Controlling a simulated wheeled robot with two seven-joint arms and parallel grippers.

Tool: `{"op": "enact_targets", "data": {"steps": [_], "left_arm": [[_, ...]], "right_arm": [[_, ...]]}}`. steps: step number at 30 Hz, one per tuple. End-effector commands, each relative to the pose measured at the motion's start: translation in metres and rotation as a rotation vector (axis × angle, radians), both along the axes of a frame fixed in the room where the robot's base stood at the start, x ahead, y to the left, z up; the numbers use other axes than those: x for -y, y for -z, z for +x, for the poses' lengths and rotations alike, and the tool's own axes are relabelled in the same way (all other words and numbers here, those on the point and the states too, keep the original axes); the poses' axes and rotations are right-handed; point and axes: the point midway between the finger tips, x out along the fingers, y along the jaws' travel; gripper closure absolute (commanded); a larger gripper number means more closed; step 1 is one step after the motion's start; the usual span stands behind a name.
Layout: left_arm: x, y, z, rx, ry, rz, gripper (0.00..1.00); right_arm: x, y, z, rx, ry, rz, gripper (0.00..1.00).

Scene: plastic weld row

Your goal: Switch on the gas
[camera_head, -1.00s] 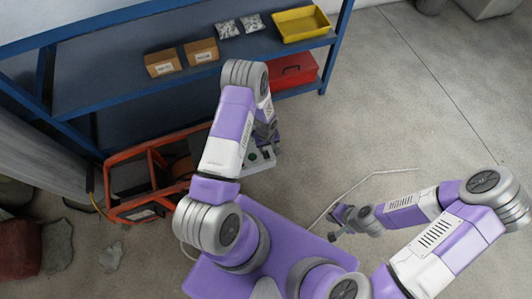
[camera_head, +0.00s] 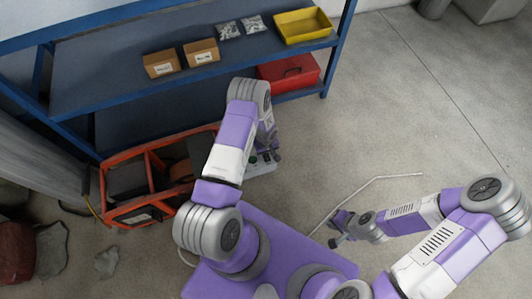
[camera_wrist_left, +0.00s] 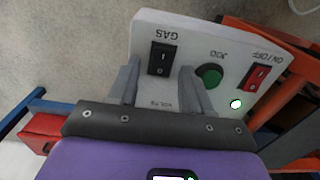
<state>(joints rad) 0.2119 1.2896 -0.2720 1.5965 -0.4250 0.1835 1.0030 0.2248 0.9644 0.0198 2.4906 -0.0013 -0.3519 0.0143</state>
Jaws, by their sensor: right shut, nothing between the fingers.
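The white control panel (camera_wrist_left: 208,30) fills the upper middle of the left wrist view, its lettering upside down. It carries a black GAS rocker switch (camera_wrist_left: 160,58), a green JOG button (camera_wrist_left: 209,75), and a red ON/OFF switch (camera_wrist_left: 257,78) with a lit green lamp (camera_wrist_left: 236,104). I cannot tell the GAS rocker's position. My left gripper (camera_wrist_left: 160,70) is open, its fingers apart, with the GAS switch seen between their tips. Contact with the panel is unclear. In the head view the panel (camera_head: 262,167) is partly hidden below my left wrist. My right gripper (camera_head: 338,230) is shut and empty, away from it.
The orange machine frame (camera_head: 130,152) stands left of the panel. A blue shelf (camera_head: 120,85) behind holds cartons (camera_head: 201,51), small bags, a yellow tray (camera_head: 303,38) and a red toolbox (camera_head: 290,72). A thin rod (camera_head: 372,180) lies right; the floor there is otherwise clear.

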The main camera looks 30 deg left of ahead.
Motion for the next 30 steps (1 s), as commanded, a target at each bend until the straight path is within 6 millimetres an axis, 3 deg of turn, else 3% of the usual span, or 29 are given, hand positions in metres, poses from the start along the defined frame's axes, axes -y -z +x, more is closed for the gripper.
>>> {"op": "enact_targets", "data": {"steps": [1,9,10,30], "left_arm": [[0.000,0.000,0.000,0.000,0.000,0.000,0.57],[0.000,0.000,0.000,0.000,0.000,0.000,0.99],[0.000,0.000,0.000,0.000,0.000,0.000,1.00],[0.010,0.002,-0.008,0.142,0.003,0.173,1.00]], "right_arm": [[0.000,0.000,0.000,0.000,0.000,0.000,1.00],[0.000,0.000,0.000,0.000,0.000,0.000,1.00],[0.000,0.000,0.000,0.000,0.000,0.000,1.00],[0.000,-0.006,0.000,0.000,0.000,0.000,1.00]]}}
